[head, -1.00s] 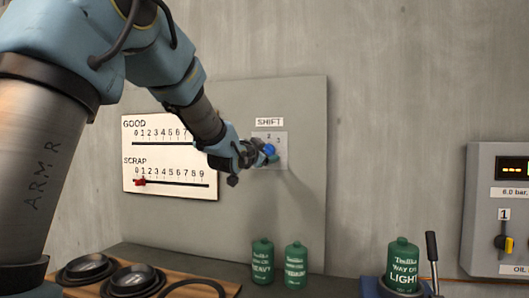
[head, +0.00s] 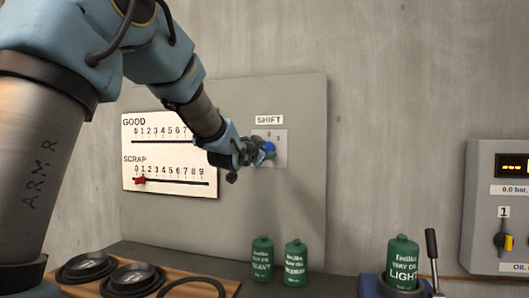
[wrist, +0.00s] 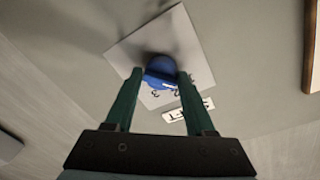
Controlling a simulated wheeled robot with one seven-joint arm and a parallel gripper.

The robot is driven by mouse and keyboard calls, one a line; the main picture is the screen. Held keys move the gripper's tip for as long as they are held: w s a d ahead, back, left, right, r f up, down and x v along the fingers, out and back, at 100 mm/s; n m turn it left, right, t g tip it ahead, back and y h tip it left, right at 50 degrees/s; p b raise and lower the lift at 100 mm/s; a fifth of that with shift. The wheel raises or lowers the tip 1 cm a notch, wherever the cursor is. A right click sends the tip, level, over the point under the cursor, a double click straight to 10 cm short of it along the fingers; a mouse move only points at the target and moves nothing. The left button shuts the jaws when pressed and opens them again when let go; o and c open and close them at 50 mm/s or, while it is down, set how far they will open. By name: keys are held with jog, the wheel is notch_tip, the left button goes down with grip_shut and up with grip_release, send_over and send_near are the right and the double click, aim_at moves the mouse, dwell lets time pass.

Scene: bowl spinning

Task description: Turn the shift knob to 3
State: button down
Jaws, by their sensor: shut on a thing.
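The blue shift knob (head: 269,147) sits on a light plate (head: 282,150) below the SHIFT label (head: 269,120) on the grey wall panel. The digits 2 and 3 show on the plate above and right of the knob in the head view. My gripper (head: 262,153) is at the knob. In the wrist view my gripper (wrist: 158,88) has its two green fingers on either side of the blue knob (wrist: 160,70), shut on it. A white mark shows on the knob. I cannot tell exactly which digit it points at.
The GOOD and SCRAP slider board (head: 170,158) is left of the knob, behind my arm. Green oil bottles (head: 262,262) stand on the bench below. A control box (head: 497,215) is at the right.

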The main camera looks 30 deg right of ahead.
jog(key=m+b, duration=0.8)
jog(key=b, duration=0.1)
jog(key=m+y+b, duration=0.1)
jog(key=m+b, duration=0.3)
jog(key=b, duration=0.1)
jog(key=shift+r+m, duration=0.25)
jog(key=shift+m, duration=0.15)
jog(key=shift+r+m+y+b, duration=0.1)
jog(key=shift+m+y+b, duration=0.5)
jog(key=shift+m, duration=1.3)
jog(key=shift+s+d, duration=0.1)
jog(key=shift+t+h, duration=0.3)
jog(key=c, duration=0.5)
grip_release()
jog(key=shift+o, duration=1.1)
